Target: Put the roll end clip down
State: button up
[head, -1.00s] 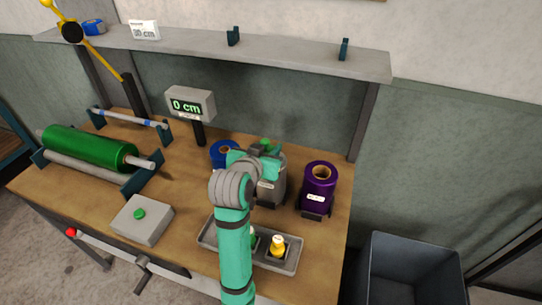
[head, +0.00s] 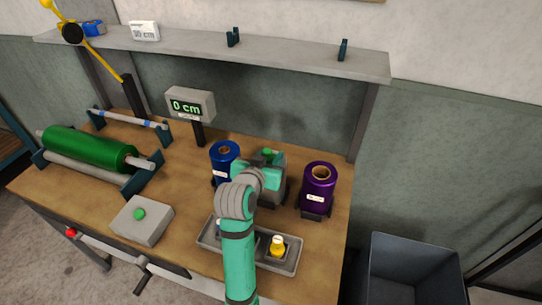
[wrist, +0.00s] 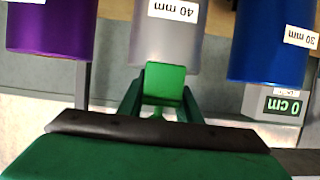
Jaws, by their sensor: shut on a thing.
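My gripper (wrist: 160,105) is shut on a bright green clip (wrist: 165,85), which sits between its two dark green fingers in the wrist view. In the head view the green clip (head: 268,152) shows at the top of my gripper (head: 265,165), in front of the grey roll. The grey roll (wrist: 172,35) is labelled 40 mm and stands between the purple roll (head: 319,190) and the blue roll (head: 224,160). In the wrist view the clip overlaps the grey roll's edge; I cannot tell whether they touch. My arm hides much of the grey roll in the head view.
A grey tray (head: 290,262) with a yellow piece (head: 278,246) lies at the front, partly behind my arm. A display (head: 190,104) reads 0 cm. A green roller (head: 88,147) and a button box (head: 141,218) are left. A dark bin (head: 415,270) stands right.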

jog(key=o, duration=1)
notch_tip(320, 180, down, 2)
jog(key=shift+f, duration=0.1)
jog(key=shift+d, duration=0.15)
jog(key=shift+r+g, duration=0.3)
jog(key=shift+r, duration=0.1)
jog(key=shift+s+r, duration=0.25)
jog(key=shift+r, duration=0.05)
jog(key=v, duration=1.1)
jog(key=shift+s+a+r, duration=0.2)
jog(key=shift+a+r, duration=0.05)
jog(key=shift+r, duration=0.1)
jog(key=shift+w, duration=0.1)
